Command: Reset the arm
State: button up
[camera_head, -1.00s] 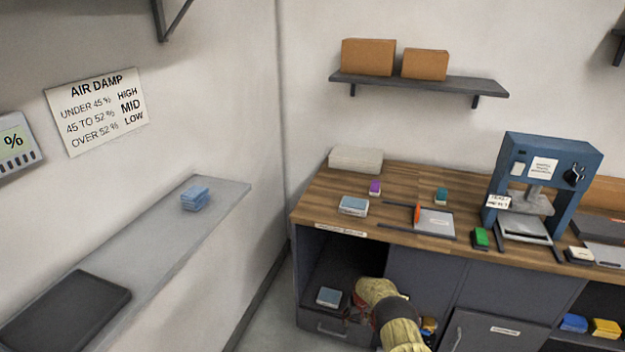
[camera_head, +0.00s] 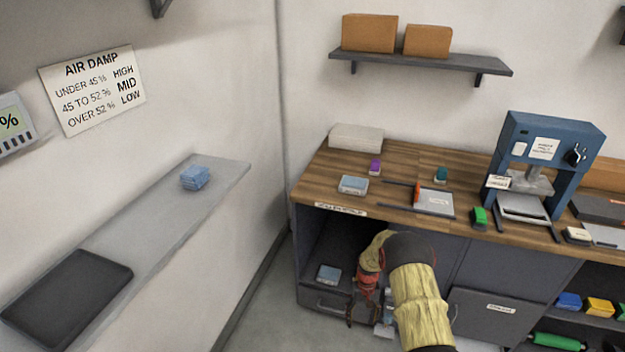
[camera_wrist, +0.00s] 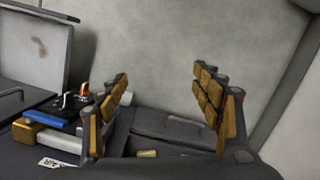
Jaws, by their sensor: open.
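My arm, in a tan sleeve with dark bands (camera_head: 418,290), reaches up from the bottom of the head view to the front of the bench cabinet (camera_head: 410,268). My gripper (camera_head: 368,322) hangs pointing down by the open cabinet bay, with red parts above dark fingers. In the wrist view my gripper (camera_wrist: 161,76) shows two fingers with yellow-brown pads, spread wide apart. Nothing is between them. A small light item (camera_head: 384,328) shows close beside the fingers in the head view; I cannot tell whether they touch.
The wooden bench top (camera_head: 400,165) holds a blue press (camera_head: 550,150) and several small items. A grey shelf (camera_head: 150,230) runs along the left wall. Blue and yellow items (camera_wrist: 45,125) lie left of my fingers.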

jog(key=s+r, duration=0.3)
jog(key=r, duration=0.5)
jog(key=s+r, duration=0.2)
jog(key=r, duration=0.7)
jog(key=s+r+t+p, duration=0.1)
jog(key=s+r+t, duration=0.1)
jog(key=s+r, duration=0.9)
jog(key=s+r+t, duration=0.3)
jog(key=s+r, duration=0.8)
jog(key=r, duration=0.5)
jog(key=s+r+t+p, duration=0.1)
jog(key=s+r+t, duration=0.1)
jog(key=s+r, duration=0.8)
notch_tip(320, 180, up, 4)
jog(key=shift+s+r+t+p, duration=0.25)
jog(key=shift+s+t+p, duration=0.05)
jog(key=shift+s+t, duration=0.1)
jog(key=shift+o, duration=0.5)
